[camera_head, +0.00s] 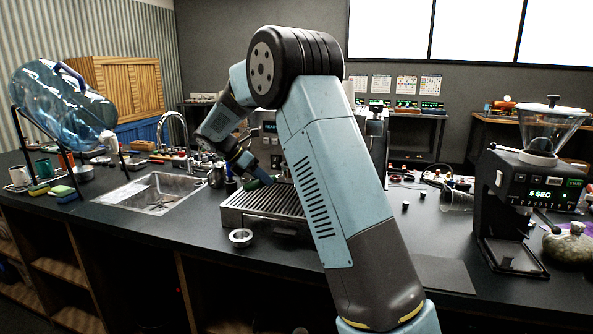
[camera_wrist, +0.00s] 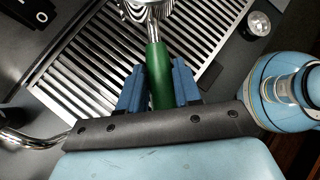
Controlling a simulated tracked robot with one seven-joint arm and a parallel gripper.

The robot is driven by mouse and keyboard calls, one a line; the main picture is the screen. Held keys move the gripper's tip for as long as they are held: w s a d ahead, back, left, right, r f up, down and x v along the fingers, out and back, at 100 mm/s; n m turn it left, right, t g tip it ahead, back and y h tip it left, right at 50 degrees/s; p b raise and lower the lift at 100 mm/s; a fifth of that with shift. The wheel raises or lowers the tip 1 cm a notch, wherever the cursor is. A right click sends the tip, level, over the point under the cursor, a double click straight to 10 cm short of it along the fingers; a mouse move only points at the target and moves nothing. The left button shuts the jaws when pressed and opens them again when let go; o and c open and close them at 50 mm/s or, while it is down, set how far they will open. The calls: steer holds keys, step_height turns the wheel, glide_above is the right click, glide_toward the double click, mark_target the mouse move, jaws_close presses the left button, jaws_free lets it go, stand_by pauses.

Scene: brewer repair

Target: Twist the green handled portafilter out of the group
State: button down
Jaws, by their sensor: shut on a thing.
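The portafilter has a green handle (camera_wrist: 158,75) and a metal head (camera_wrist: 150,8) at the top edge of the wrist view. My gripper (camera_wrist: 159,88) has its two blue fingers on either side of the green handle and is shut on it. In the head view my gripper (camera_head: 254,172) is at the espresso machine, above the slatted drip tray (camera_head: 262,208), with a bit of the green handle (camera_head: 262,181) showing. The espresso machine (camera_head: 376,140) is largely hidden behind my arm. Whether the head sits in the group cannot be told.
A small metal cup (camera_head: 241,237) stands on the counter before the drip tray; it also shows in the wrist view (camera_wrist: 258,24). A sink (camera_head: 160,190) lies to the left. A grinder (camera_head: 525,190) stands at the right. The front counter strip is mostly clear.

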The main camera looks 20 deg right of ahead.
mark_target(241, 187)
steer(key=shift+s+a, duration=0.3)
steer(key=shift+a, duration=1.15)
steer(key=shift+s+a, duration=0.3)
steer(key=shift+a, duration=1.15)
steer(key=shift+s+a, duration=0.3)
steer(key=shift+a, duration=1.15)
